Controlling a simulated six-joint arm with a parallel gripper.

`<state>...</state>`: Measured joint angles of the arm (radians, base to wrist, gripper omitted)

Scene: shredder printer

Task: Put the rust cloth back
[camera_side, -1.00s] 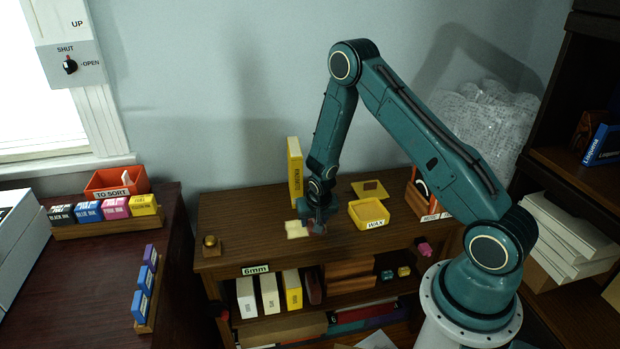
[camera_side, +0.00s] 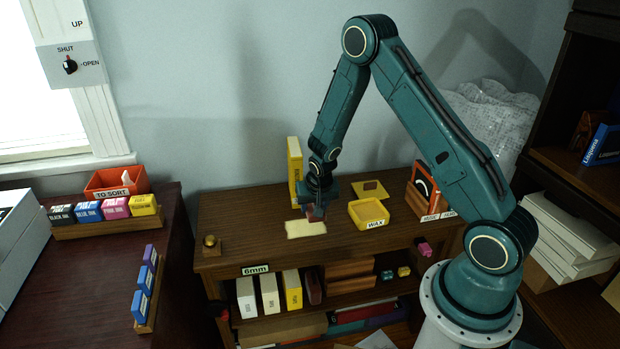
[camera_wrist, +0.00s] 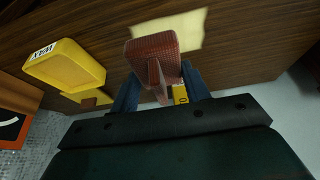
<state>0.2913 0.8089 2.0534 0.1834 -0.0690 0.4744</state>
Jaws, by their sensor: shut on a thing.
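My gripper (camera_side: 318,204) is shut on the rust cloth (camera_wrist: 152,55), a reddish-brown folded pad. In the wrist view the cloth sticks out between the fingers. In the side view the cloth (camera_side: 316,214) is a small dark red patch under the fingers, held just above the wooden shelf top (camera_side: 245,215). A pale yellow patch (camera_side: 304,229) lies on the shelf top beside and below it; it also shows in the wrist view (camera_wrist: 185,28). A yellow tray labelled WAX (camera_side: 368,213) stands to the right of my gripper; the wrist view shows it at left (camera_wrist: 65,68).
A tall yellow box (camera_side: 295,170) stands behind my gripper. A flat yellow piece (camera_side: 370,189) lies behind the tray. The shelf top's left part is clear.

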